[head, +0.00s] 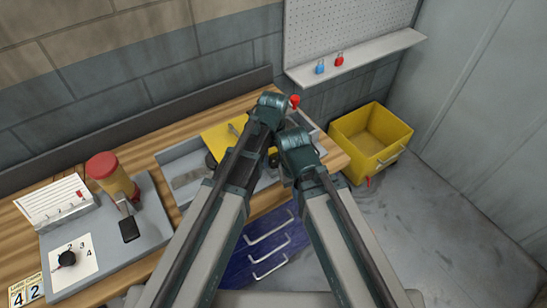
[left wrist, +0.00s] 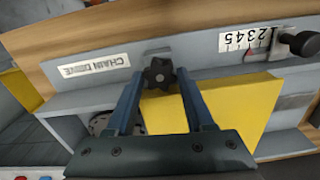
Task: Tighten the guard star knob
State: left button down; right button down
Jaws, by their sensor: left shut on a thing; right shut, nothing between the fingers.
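The black star knob (left wrist: 158,74) sits on the grey face of the machine, beside the "CHAIN DRIVE" label (left wrist: 93,66). In the left wrist view my left gripper (left wrist: 160,80) has its two blue fingers around the knob, shut on it. The yellow guard (left wrist: 240,103) lies behind the fingers; it also shows in the head view (head: 219,138). In the head view my left gripper (head: 268,112) is over the machine, and its arm hides the knob. My right gripper (head: 295,168) is lower and close beside it, shut and empty, with its fingertips mostly hidden.
A numbered scale (left wrist: 249,40) with a black knob (left wrist: 300,43) is right of the star knob. A yellow bin (head: 370,140) is on the floor at right. A shelf (head: 370,58) holds two padlocks.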

pick_arm(q)
jog(key=m, duration=0.3)
dwell(0.4)
jog(key=shift+c, duration=1.4)
grip_release()
